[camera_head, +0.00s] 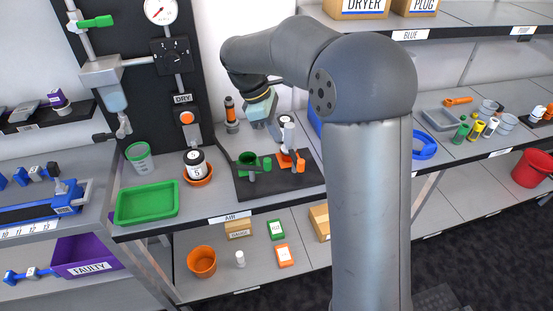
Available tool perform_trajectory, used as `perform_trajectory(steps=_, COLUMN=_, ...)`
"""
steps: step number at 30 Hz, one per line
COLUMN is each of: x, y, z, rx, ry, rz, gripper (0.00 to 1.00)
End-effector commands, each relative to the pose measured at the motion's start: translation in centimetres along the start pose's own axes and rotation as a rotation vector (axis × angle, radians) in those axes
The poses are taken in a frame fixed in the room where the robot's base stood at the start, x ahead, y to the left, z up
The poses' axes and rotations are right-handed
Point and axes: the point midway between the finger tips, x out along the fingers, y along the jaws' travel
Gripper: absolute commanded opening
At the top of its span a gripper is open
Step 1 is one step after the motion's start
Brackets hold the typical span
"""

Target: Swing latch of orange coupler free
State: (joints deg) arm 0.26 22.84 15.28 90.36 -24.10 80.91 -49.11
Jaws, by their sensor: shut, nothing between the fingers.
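The orange coupler (284,161) stands on a dark mat (245,193) on the bench, with a grey-white upright part (288,137) above its orange ring. Its orange latch (300,164) shows as a small tab at the right side of the coupler. A green coupler (247,158) with a green latch (267,163) stands just left of it on the same mat. My gripper (274,132) is shut and empty, pointing down just above and left of the orange coupler. I cannot tell whether it touches the upright part.
Left of the mat are a black-and-white jar (195,165) in an orange dish, a green tray (147,204) and a clear green-banded cup (139,157). An orange-topped bottle (231,112) stands behind. A dark gauge panel (130,70) rises at the back left.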

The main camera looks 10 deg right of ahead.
Motion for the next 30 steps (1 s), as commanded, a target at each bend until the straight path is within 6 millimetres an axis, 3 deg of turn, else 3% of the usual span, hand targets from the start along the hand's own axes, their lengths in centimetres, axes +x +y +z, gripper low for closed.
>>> perform_trajectory(steps=14, x=0.4, y=0.4, z=-0.2, rx=-0.017, ry=-0.005, rz=-0.001, gripper=0.0)
perform_trajectory(steps=30, x=8.8, y=0.3, z=-0.1, rx=-0.016, ry=-0.005, rz=-0.003, gripper=0.0)
